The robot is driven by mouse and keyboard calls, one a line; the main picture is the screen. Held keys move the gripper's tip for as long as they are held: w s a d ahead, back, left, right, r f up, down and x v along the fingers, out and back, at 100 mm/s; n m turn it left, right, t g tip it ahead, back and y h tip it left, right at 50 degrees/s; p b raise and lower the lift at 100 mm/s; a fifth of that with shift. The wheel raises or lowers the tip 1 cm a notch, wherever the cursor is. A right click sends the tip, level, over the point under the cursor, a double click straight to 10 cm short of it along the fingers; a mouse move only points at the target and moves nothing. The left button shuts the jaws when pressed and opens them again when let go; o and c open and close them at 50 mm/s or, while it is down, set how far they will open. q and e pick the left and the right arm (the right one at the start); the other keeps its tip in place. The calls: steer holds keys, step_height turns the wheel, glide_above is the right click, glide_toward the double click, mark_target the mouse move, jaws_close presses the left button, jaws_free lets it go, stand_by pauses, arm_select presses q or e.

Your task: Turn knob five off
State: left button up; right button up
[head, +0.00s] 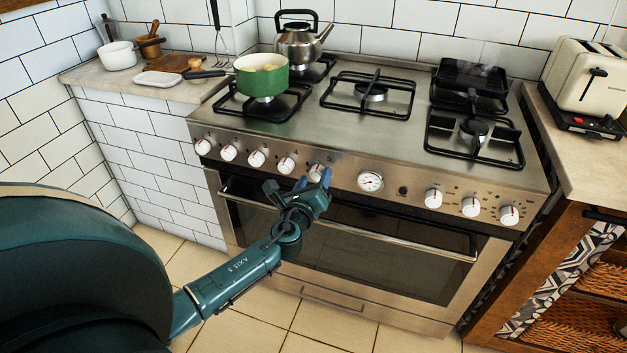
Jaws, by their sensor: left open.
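The stove (330,115) has a steel front panel with a row of white knobs marked in red. The fifth knob from the left (317,171) sits left of the round dial (370,182). My left gripper (313,181) is open, with its blue-tipped fingers in front of and just below this knob, and it partly hides the knob's lower part. I cannot tell whether the fingers touch it. The fourth knob (286,165) is just left of the gripper. My right gripper is out of view.
A dark pan (470,76) is at the back right. The oven handle (400,243) juts out below the knobs. A toaster (588,78) stands on the right counter.

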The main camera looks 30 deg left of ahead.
arm_select(q)
steer(key=v, duration=1.3)
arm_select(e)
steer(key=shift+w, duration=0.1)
arm_select(q)
steer(key=shift+s, duration=0.1)
